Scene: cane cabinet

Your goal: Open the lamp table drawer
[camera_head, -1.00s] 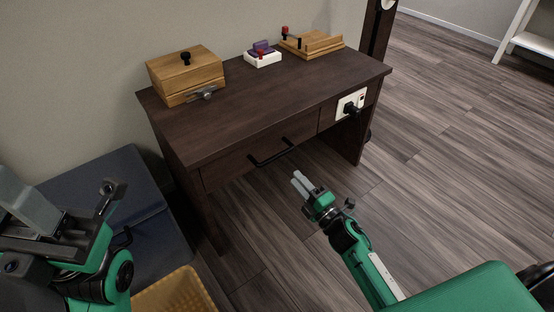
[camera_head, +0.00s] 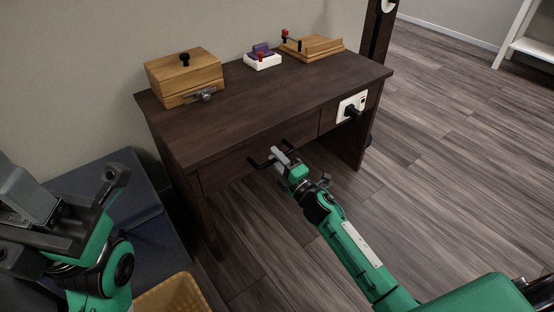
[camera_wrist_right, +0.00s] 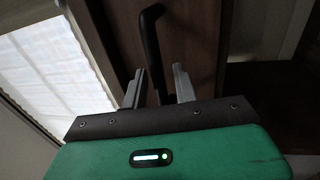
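The dark brown lamp table (camera_head: 270,100) stands against the wall. Its wide front drawer (camera_head: 225,168) looks closed, with a black bar handle (camera_head: 259,163). My right gripper (camera_head: 277,157) is at the handle and partly hides it. In the right wrist view, the handle (camera_wrist_right: 150,45) runs between the two separated grey fingers of my right gripper (camera_wrist_right: 158,85); a gap shows, and I cannot tell whether either finger touches it. My left gripper (camera_head: 70,195) is at the lower left, away from the table, with its fingers apart and nothing visible between them.
A wooden box (camera_head: 185,75), a white block with knobs (camera_head: 262,61) and a wooden board piece (camera_head: 312,47) stand on the tabletop. A white socket panel (camera_head: 351,106) with a black plug is right of the drawer. A dark blue cabinet (camera_head: 135,185) and yellow basket (camera_head: 172,296) are left.

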